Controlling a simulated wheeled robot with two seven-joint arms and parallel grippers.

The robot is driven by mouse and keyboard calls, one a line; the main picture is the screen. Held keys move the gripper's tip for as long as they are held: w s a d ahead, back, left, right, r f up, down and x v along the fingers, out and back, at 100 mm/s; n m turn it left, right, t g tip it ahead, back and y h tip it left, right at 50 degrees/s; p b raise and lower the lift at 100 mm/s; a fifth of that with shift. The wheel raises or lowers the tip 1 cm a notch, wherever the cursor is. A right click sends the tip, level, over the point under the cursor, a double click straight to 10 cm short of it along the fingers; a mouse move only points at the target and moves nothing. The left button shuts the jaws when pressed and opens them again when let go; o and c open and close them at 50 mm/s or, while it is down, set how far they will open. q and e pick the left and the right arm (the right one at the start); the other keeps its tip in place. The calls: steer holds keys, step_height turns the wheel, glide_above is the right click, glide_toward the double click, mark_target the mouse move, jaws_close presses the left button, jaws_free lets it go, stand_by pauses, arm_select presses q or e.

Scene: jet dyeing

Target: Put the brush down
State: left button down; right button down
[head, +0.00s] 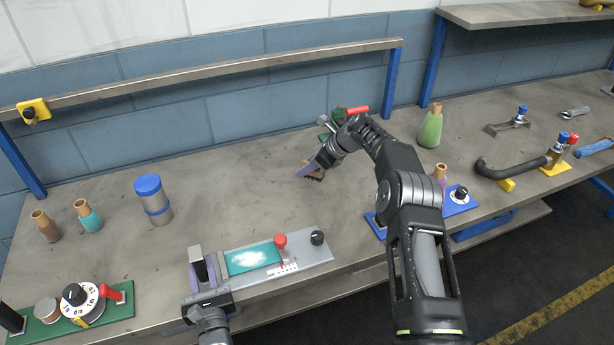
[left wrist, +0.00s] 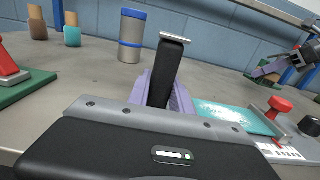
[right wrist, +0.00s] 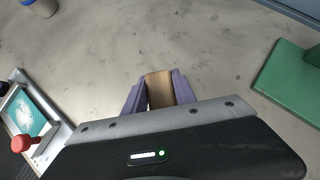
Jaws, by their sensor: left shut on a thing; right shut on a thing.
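My right gripper (head: 318,164) is above the back middle of the bench, pointing down and to the left. It is shut on a brown wooden piece, which looks like the brush (head: 312,175); its wood also shows between the purple fingers in the right wrist view (right wrist: 159,90). Its lower end is close to the bench top, and I cannot tell whether it touches. My left gripper (head: 199,273) is shut on an upright black handle with a grey top (left wrist: 170,72), at the left end of a grey panel (head: 308,250). I cannot tell whether this handle is fixed.
The panel carries a teal plate (head: 254,258) and a red-knobbed lever (head: 280,242). A blue-lidded canister (head: 153,200) and two small bottles stand left. A green stand (right wrist: 285,85) is near the right gripper. A green flask (head: 431,128) stands behind my right arm. The bench's middle is clear.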

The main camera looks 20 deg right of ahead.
steer(key=shift+f, duration=0.1)
steer(key=shift+f, duration=1.75)
steer(key=shift+f, duration=0.15)
steer(key=c, duration=1)
jaws_free()
steer(key=shift+r, duration=0.2)
steer(key=v, duration=1.2)
steer(key=shift+f, duration=0.1)
